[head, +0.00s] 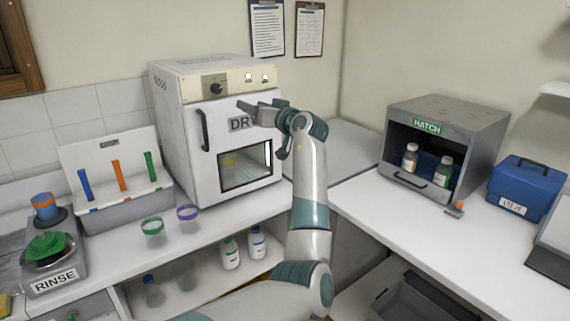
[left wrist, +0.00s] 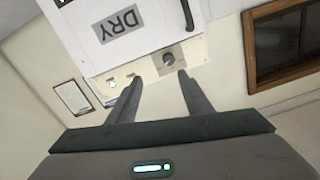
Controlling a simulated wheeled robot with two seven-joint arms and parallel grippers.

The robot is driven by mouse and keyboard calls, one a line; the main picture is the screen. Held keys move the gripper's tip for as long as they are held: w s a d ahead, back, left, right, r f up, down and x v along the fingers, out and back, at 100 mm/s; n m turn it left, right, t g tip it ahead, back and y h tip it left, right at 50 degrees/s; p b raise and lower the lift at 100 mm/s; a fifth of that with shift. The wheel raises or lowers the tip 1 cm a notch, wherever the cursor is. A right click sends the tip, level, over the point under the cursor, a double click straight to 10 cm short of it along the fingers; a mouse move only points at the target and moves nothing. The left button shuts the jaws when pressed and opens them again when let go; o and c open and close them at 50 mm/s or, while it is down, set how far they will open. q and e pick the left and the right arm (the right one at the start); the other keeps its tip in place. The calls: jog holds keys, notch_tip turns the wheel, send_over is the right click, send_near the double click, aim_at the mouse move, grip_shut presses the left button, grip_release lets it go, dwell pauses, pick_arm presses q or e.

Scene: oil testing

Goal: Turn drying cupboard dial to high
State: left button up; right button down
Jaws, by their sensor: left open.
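The drying cupboard (head: 165,115) is a white box labelled DRY, standing on the left counter against the wall. Its dark round dial (head: 216,88) sits on the cream panel above the door. The dial's setting is too small to read. My left gripper (head: 243,104) is in front of the cupboard's upper door, right of and a little below the dial in the head view. In the left wrist view the cupboard (left wrist: 155,28) appears upside down. The dial (left wrist: 168,58) lies just beyond the open, empty fingers (left wrist: 159,75), nearer the right one. My right gripper is out of view.
The cupboard's door handle (head: 204,130) sticks out below the dial. A grey hatch box (head: 470,120) and blue case (head: 525,186) are on the right counter.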

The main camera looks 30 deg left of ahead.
pick_arm(q)
jog(key=w+d+f+m+t+h, duration=0.1)
jog(key=w+d+f+m, duration=0.2)
jog(key=f, duration=0.6)
jog(key=w+d+f+m+t+h, duration=0.2)
jog(key=w+f, duration=0.1)
jog(key=f, duration=0.7)
jog(key=shift+w+d+f+m+h+b, duration=0.15)
jog(key=shift+w+d+m+h+b, duration=0.15)
jog(key=shift+d+m, duration=0.1)
jog(key=shift+f, duration=0.1)
